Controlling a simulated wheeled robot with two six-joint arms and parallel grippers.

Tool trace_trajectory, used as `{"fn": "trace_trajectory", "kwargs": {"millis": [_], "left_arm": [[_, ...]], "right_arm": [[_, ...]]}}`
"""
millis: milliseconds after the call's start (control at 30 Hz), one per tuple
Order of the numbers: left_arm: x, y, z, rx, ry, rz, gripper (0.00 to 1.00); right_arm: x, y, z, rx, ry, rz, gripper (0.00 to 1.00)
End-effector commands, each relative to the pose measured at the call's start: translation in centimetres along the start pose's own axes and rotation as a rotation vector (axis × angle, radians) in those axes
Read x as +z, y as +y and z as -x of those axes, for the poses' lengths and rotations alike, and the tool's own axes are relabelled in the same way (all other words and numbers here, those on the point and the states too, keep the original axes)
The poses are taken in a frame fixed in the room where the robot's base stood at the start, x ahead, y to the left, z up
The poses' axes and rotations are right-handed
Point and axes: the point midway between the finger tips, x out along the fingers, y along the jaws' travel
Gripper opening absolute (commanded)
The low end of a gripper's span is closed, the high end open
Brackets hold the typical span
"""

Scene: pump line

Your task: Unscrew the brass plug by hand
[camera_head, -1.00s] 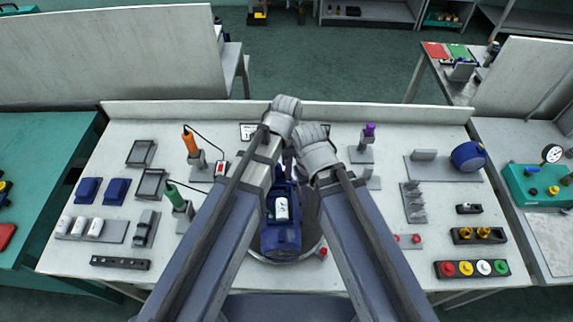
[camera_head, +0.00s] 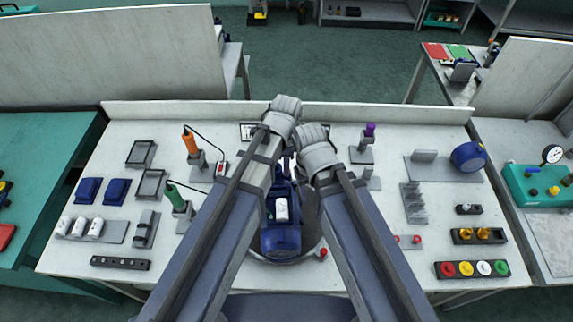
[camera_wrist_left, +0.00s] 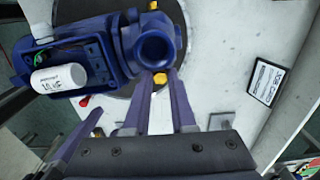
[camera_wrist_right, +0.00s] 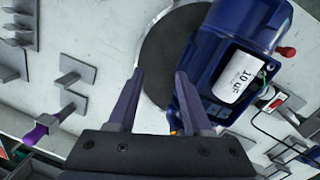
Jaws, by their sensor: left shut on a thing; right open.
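The blue pump (camera_head: 280,238) lies on a round dark turntable in the middle of the bench, between my two arms. In the left wrist view the yellow brass plug (camera_wrist_left: 160,78) sits just below the pump's round open port (camera_wrist_left: 153,48). My left gripper (camera_wrist_left: 161,74) is shut on the brass plug, with one fingertip on each side of it. My right gripper (camera_wrist_right: 160,72) is open and empty beside the pump, above the dark turntable (camera_wrist_right: 172,45). In the head view my wrists hide both sets of fingertips and the plug.
A white capacitor (camera_wrist_right: 236,78) sits in the pump's open box. A purple-handled tool (camera_head: 369,130) stands to the right. Orange (camera_head: 190,141) and green (camera_head: 175,196) handled tools stand to the left. A tray of coloured caps (camera_head: 472,269) lies front right.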

Motion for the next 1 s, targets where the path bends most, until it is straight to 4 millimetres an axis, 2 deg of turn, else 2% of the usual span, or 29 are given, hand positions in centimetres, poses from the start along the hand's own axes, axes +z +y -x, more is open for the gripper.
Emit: {"fn": "trace_trajectory", "kwargs": {"millis": [33,100,500,800,1000], "left_arm": [[0.0,0.1,0.0,0.002,0.0,0.0,0.08],[0.01,0.12,0.0,0.003,0.0,0.0,0.0],[0.01,0.19,0.0,0.004,0.0,0.002,0.0],[0.0,0.31,0.01,0.005,-0.001,0.23,0.0],[0.0,0.33,0.01,0.005,-0.001,0.252,0.0]], "right_arm": [[0.0,0.0,0.0,0.0,0.0,0.0,0.5],[0.0,0.0,0.0,0.0,0.0,0.0,0.5],[0.0,0.0,0.0,0.0,0.0,0.0,0.5],[0.0,0.0,0.01,0.0,0.0,0.0,0.5],[0.0,0.0,0.01,0.0,0.0,0.0,0.5]]}}
